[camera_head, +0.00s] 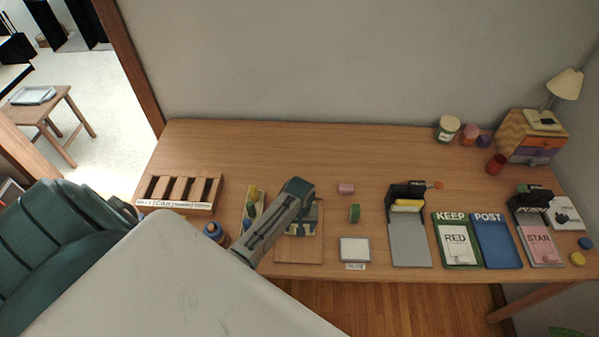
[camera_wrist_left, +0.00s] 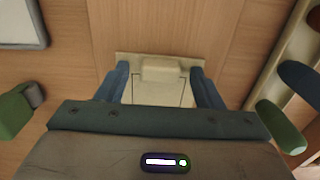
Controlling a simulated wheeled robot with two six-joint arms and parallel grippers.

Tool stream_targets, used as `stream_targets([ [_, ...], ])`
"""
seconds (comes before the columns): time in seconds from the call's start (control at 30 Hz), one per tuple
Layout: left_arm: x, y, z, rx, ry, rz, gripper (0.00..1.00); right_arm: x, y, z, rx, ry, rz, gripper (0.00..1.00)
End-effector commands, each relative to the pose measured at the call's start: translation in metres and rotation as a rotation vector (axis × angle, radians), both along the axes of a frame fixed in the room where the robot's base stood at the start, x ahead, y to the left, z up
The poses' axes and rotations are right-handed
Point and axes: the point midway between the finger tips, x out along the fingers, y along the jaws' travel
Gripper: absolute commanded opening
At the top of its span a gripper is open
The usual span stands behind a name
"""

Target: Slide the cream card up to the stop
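My left gripper (camera_head: 303,212) hangs over a wooden board (camera_head: 298,254) left of the middle of the desk. In the left wrist view its two blue fingers (camera_wrist_left: 161,78) are apart, one on each side of a pale cream piece with a raised block (camera_wrist_left: 160,70). A flat cream area, apparently the cream card (camera_wrist_left: 158,94), lies just below that block, between the fingers. I cannot tell whether the fingers touch anything. In the head view the arm hides most of the cream piece (camera_head: 312,232). My right gripper is not in view.
A green block (camera_head: 354,213), a pink block (camera_head: 346,188) and a white-topped pad (camera_head: 355,250) lie right of the board. A tray with several capped items (camera_head: 255,205) and a blue bottle (camera_head: 214,231) are left. A grey-based black device (camera_head: 409,245) stands further right.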

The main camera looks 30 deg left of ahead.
Motion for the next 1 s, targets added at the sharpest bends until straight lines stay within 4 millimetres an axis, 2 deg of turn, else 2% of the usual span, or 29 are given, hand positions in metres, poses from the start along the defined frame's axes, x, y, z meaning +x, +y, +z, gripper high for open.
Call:
stream_targets([
  [0.37, 0.000, 0.000, 0.006, 0.000, -0.001, 0.000, 0.61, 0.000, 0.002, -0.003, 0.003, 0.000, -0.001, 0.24],
  [0.47, 0.001, 0.000, 0.019, 0.000, -0.004, 0.000, 0.61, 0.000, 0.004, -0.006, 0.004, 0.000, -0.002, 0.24],
  [0.8, 0.000, 0.000, 0.084, 0.001, -0.004, -0.001, 0.61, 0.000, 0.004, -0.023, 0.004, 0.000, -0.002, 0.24],
  [1.0, 0.000, 0.000, 0.105, 0.000, -0.001, 0.000, 0.61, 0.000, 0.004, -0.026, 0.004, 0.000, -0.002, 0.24],
])
